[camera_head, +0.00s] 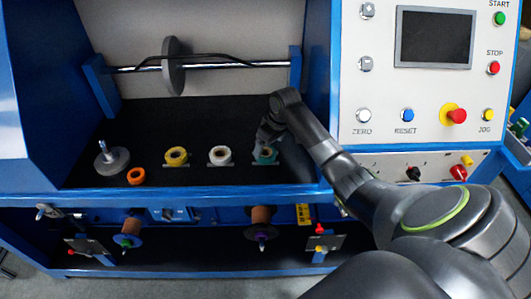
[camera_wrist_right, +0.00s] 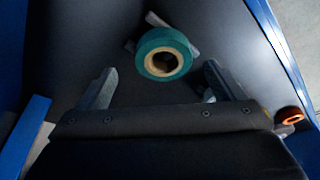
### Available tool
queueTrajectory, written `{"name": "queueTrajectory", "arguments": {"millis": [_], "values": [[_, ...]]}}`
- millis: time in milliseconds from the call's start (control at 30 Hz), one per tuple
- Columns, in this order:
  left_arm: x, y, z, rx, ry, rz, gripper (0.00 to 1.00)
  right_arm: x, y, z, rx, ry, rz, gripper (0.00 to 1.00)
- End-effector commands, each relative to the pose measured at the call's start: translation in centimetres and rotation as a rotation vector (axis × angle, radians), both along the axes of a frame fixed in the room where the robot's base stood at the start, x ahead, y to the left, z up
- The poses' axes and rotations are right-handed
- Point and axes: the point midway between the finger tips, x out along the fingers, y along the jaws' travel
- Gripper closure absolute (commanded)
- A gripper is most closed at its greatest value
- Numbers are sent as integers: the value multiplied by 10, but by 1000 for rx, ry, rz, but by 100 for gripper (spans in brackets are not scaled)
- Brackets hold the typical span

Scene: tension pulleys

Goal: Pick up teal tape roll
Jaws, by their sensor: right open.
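The teal tape roll (camera_head: 265,154) sits on the dark shelf of the machine, at the right end of a row of rolls, partly covered by my right gripper in the head view. In the right wrist view the teal tape roll (camera_wrist_right: 146,55) shows its pale core and lies ahead of the fingertips, roughly centred between them. My right gripper (camera_head: 266,137) is close above the roll. Its two fingers stand apart in the wrist view (camera_wrist_right: 160,72) with nothing between them. Whether a finger touches the roll cannot be told. My left gripper is not in view.
A white roll (camera_head: 220,156), a yellow roll (camera_head: 176,157), an orange ring (camera_head: 136,176) and a grey disc with a post (camera_head: 112,160) stand to the left. A metal rod with a grey wheel (camera_head: 173,67) spans behind. A control panel (camera_head: 405,75) is at right.

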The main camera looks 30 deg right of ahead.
Motion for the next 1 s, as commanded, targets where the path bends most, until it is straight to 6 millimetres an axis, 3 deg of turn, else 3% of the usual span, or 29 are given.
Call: {"name": "queueTrajectory", "arguments": {"millis": [100,300,567,933,1000], "values": [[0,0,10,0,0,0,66,4,7,-14,4,4,0,11],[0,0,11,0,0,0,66,9,7,-33,2,1,1,11],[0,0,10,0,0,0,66,10,7,-36,1,0,1,11],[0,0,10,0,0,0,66,10,7,-35,1,0,1,57],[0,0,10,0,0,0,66,10,7,-35,1,0,1,61]]}}
